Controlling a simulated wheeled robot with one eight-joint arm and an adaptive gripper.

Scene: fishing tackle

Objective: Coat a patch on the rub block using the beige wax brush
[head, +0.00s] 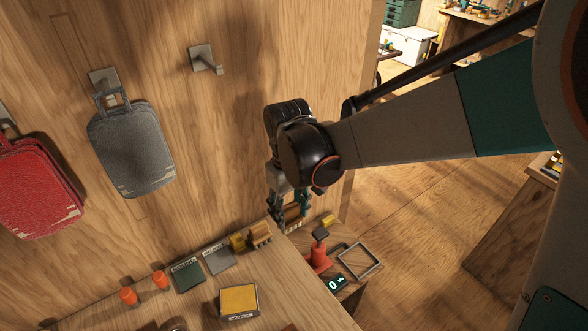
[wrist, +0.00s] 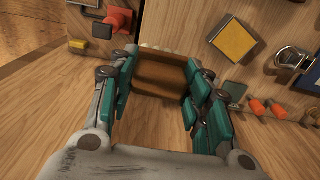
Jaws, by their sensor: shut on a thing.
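My gripper (head: 288,212) is shut on a brown wooden brush (wrist: 160,75), held above the right part of the bench. Pale beige bristles show along the brush's far edge in the wrist view; in the head view the fingers partly cover the brush (head: 292,213). A block with a yellow top and a labelled front, likely the rub block (head: 238,299), lies on the bench, left of and nearer than my gripper. It also shows in the wrist view (wrist: 233,41), upper right, apart from the brush.
Dark green (head: 188,277) and grey (head: 218,261) plates, orange pieces (head: 128,296) and another brown wooden piece (head: 260,234) line the wall. A red stand (head: 319,256), a metal frame (head: 360,262) and a small display (head: 338,284) stand right. Grey (head: 131,148) and red bags hang above.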

